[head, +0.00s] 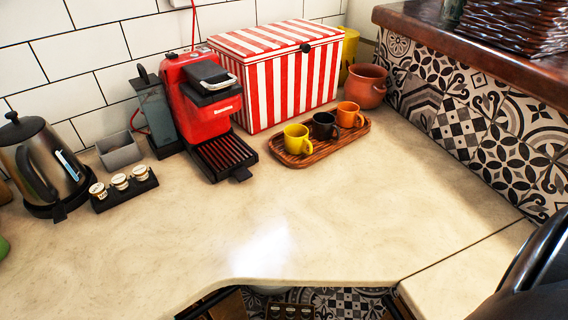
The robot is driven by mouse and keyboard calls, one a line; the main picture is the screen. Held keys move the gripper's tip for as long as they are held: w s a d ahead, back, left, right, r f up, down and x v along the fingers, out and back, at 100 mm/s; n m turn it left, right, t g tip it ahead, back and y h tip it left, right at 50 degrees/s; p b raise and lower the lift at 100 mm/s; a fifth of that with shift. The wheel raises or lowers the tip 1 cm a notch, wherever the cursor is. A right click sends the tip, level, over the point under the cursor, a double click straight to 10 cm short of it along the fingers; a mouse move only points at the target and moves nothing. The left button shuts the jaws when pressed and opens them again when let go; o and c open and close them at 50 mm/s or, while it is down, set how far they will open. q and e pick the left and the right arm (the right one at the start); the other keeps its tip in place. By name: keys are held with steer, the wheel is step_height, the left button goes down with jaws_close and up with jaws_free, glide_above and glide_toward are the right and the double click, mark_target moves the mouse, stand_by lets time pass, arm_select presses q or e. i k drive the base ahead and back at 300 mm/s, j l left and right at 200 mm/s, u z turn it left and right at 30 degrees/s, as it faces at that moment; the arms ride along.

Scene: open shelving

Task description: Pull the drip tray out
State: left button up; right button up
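The drip tray (224,154) is a black tray with a slatted, reddish-brown top. It lies on the counter at the foot of the red coffee machine (206,105), extending forward from its base. A small dark tab (241,174) sticks out at its front end. The tray's rear end meets the machine, and I cannot tell how far it reaches inside. Neither of my grippers is visible in the head view, and nothing touches the tray's front.
A wooden tray (294,160) with three cups stands close right of the drip tray. A black pod holder (126,190), grey bin (119,152) and kettle (41,163) are left. A striped box (285,85) stands behind. The counter (270,215) in front is clear.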

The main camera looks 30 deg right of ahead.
mark_target(226, 156)
steer(key=z, duration=0.65)
steer(key=k+j+z, duration=0.15)
steer(key=z, duration=0.3)
steer(key=k+j+z, duration=0.25)
steer(key=z, duration=0.15)
